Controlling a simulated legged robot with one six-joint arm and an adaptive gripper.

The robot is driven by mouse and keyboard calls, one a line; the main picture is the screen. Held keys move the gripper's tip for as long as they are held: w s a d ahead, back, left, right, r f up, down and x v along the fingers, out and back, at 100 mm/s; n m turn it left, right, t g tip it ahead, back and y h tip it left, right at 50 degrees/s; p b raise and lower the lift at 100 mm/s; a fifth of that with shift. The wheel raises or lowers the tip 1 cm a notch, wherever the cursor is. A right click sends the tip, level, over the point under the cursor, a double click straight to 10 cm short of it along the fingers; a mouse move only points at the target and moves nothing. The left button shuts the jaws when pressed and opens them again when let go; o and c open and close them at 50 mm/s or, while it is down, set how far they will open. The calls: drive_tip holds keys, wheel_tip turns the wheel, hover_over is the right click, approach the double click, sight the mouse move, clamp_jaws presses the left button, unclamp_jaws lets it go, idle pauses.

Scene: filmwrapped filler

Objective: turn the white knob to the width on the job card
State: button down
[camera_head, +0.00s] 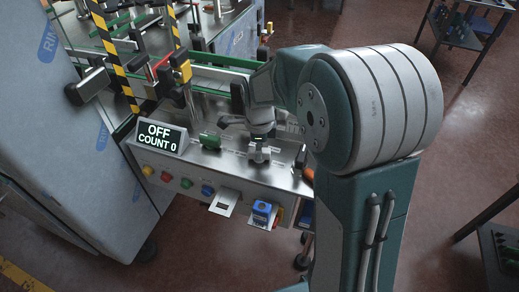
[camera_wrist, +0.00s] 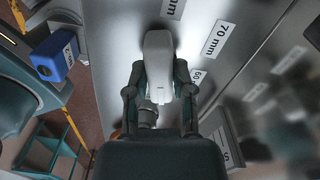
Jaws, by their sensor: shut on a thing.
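In the wrist view the white knob (camera_wrist: 158,68) is a long pale bar, upright in the picture. My gripper (camera_wrist: 159,88) has one dark finger on each side of it and is shut on it. The knob's upper end is near a label whose number is cut off, ending in "mm" (camera_wrist: 173,8). In the head view my gripper (camera_head: 259,155) is down on the steel panel and hides the knob. I cannot identify a readable job card.
A display (camera_head: 158,137) reads "OFF COUNT 0". Coloured buttons (camera_head: 186,183) line the panel's front, beside a white card (camera_head: 224,203) too small to read and a blue box (camera_head: 262,212). A green cylinder (camera_head: 210,141) is left of my gripper. Striped posts (camera_head: 112,55) stand behind.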

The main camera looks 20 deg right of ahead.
drive_tip(key=shift+m, duration=1.3)
drive_tip(key=shift+w+m, duration=0.1)
drive_tip(key=shift+m, duration=0.2)
drive_tip(key=shift+c, duration=2.4)
unclamp_jaws()
drive_tip(key=shift+a, duration=0.15)
wheel_tip(320, 180, up, 12)
drive_tip(key=shift+f, duration=0.1)
